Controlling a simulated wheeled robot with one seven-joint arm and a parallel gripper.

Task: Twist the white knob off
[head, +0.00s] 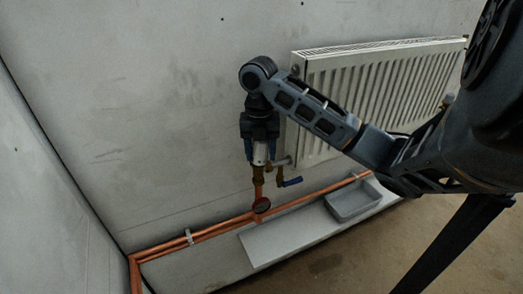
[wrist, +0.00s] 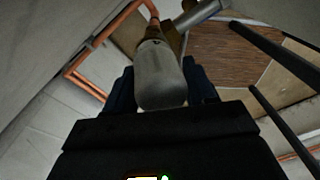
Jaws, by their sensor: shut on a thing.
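The white knob (head: 260,155) sits upright on a brass valve (head: 258,174) at the top of a short copper riser, left of the radiator. It also shows in the wrist view (wrist: 161,78) as a rounded pale grey-white cylinder. My gripper (head: 259,148) points down over it from above and is shut on it, one dark finger on each side. The knob's upper part is hidden by the gripper in the head view. In the wrist view the brass valve (wrist: 154,32) shows beyond the knob.
A white radiator (head: 385,90) hangs right of the valve, behind my arm. Copper pipes (head: 205,234) run low along the wall. A grey tray (head: 352,203) rests on a pale ledge (head: 275,242).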

